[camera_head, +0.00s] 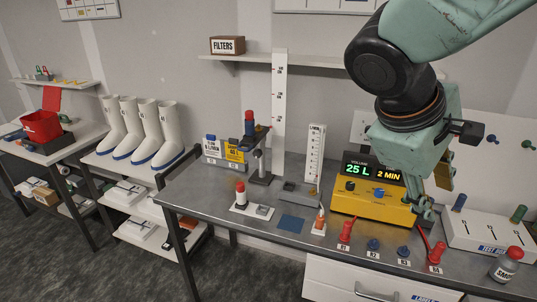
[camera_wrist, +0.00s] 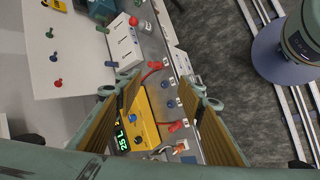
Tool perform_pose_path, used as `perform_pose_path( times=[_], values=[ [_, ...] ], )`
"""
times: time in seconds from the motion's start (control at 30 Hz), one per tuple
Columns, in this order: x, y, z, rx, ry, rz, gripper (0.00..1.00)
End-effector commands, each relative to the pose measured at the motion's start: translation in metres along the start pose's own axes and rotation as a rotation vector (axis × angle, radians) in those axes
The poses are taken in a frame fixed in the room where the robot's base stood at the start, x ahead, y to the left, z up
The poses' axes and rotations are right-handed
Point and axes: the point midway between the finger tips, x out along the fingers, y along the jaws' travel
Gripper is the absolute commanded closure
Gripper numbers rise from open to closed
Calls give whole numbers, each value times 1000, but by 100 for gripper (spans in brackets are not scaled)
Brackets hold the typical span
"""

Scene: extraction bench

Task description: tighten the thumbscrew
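I cannot make out the thumbscrew for certain. A small dark clamp stand (camera_head: 261,165) stands on the left part of the bench, beside the tall white scale. A blue-and-red cylinder (camera_head: 249,124) is at its upper part; any screw there is too small to tell. My gripper (camera_head: 428,208) hangs over the right part of the bench, next to the yellow box (camera_head: 372,204), well to the right of the stand. In the wrist view my gripper (camera_wrist: 160,98) has its two fingers wide apart with nothing between them. The stand does not show clearly in the wrist view.
The metal bench (camera_head: 180,196) has red and blue connectors along its front; one red connector (camera_head: 346,232) lies left of my gripper. A white panel box (camera_head: 485,232) and a red-capped jar (camera_head: 506,264) stand right. A shelf (camera_head: 310,62) hangs above.

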Motion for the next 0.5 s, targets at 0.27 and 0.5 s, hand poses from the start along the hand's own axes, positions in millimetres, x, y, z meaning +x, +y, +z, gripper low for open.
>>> perform_pose_path(
  times=[0.27, 0.5],
  values=[
    [10, 27, -44, -157, -25, 107, 64],
    [16, 46, -88, -290, -37, 201, 64]
  ],
)
